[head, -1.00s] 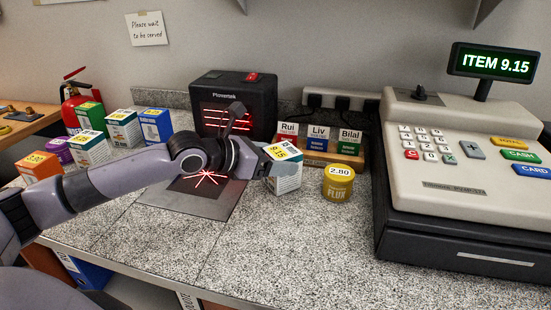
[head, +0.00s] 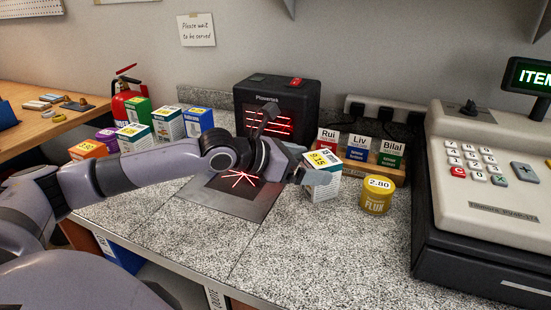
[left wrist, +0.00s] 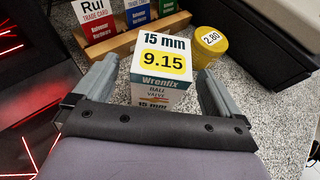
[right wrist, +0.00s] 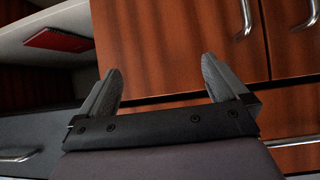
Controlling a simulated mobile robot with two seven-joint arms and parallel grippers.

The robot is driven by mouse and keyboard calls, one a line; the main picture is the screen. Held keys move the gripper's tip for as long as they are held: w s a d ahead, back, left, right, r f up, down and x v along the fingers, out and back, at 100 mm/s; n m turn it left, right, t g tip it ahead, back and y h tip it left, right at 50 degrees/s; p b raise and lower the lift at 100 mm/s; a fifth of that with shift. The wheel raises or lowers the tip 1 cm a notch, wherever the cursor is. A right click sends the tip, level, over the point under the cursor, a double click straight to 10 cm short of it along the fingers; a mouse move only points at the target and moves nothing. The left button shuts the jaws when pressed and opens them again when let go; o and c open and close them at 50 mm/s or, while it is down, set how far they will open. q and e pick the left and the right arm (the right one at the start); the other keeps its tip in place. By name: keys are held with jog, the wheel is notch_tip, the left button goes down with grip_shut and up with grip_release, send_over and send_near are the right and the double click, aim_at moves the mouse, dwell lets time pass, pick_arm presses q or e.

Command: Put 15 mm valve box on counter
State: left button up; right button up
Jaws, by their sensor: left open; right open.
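The 15 mm valve box (head: 325,178) is white with an orange-and-teal print and a yellow 9.15 label. It stands upright on the speckled counter (head: 330,240), right of the scanner plate. My left gripper (head: 312,173) is at the box, its fingers open on either side of it. In the left wrist view the box (left wrist: 162,65) shows its 15 mm top between the two spread fingers (left wrist: 148,90), with gaps visible at the sides. My right gripper (right wrist: 160,85) is open and empty, facing wooden cabinet doors below the counter.
A yellow flux tub (head: 377,198) stands just right of the box. A card rack (head: 365,168) is behind it, the black scanner (head: 277,108) behind left, the till (head: 470,190) at right. Several boxes (head: 168,123) stand at left. The front counter is clear.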

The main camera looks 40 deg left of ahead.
pick_arm(q)
jog(key=p+v, duration=0.1)
jog(key=v, duration=0.9)
jog(key=shift+p, duration=0.3)
dwell(0.4)
